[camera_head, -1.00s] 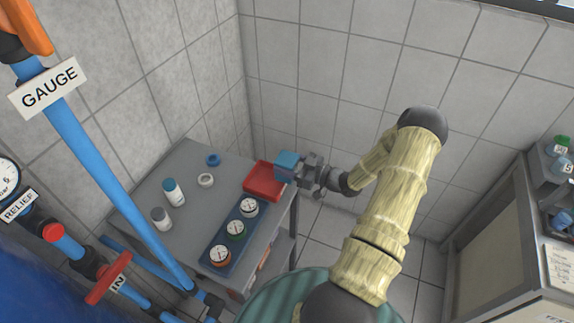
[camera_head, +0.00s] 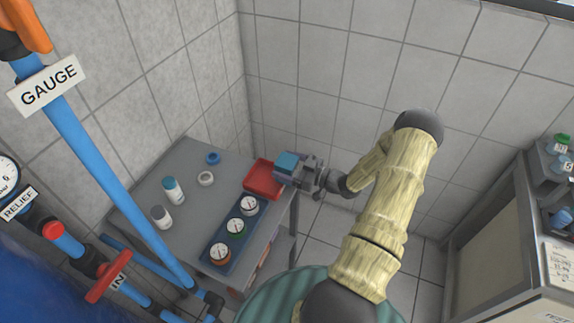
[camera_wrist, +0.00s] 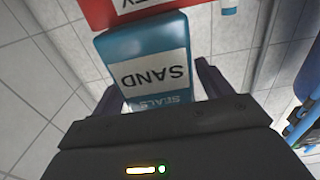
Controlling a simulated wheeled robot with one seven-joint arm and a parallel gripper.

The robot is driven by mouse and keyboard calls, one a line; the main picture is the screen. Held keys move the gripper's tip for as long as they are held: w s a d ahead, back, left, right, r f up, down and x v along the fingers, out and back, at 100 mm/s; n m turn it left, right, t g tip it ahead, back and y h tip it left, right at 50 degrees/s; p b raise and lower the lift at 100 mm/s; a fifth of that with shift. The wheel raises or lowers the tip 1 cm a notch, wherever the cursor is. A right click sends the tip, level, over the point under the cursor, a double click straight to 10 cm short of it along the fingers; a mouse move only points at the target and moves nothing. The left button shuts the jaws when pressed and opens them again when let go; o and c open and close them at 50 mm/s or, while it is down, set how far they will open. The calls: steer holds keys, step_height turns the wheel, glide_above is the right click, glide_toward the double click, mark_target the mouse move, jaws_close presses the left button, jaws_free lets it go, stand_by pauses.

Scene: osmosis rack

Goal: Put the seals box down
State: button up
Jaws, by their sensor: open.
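The seals box (camera_head: 287,160) is a small teal box at the right end of the red tray (camera_head: 262,182), by the table's far right corner. In the wrist view the box (camera_wrist: 143,48) shows a white label reading SAND and SEALS, upside down. My gripper (camera_head: 296,170) is open, with one finger on each side of the box. Whether either finger still touches it is unclear. The box's underside is hidden, so I cannot tell what it rests on.
The grey table (camera_head: 190,160) also holds a blue gauge rack (camera_head: 216,258) with three gauges, two bottles (camera_head: 173,190), a blue ring (camera_head: 213,158) and a white ring (camera_head: 206,178). Blue pipes (camera_head: 110,180) cross the left front. A cabinet (camera_head: 495,235) stands at right.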

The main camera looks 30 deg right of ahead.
steer(key=b+v, duration=0.5)
steer(key=v, duration=1.2)
steer(key=shift+s+f+b, duration=0.2)
steer(key=shift+f+b, duration=0.15)
steer(key=shift+d, duration=0.15)
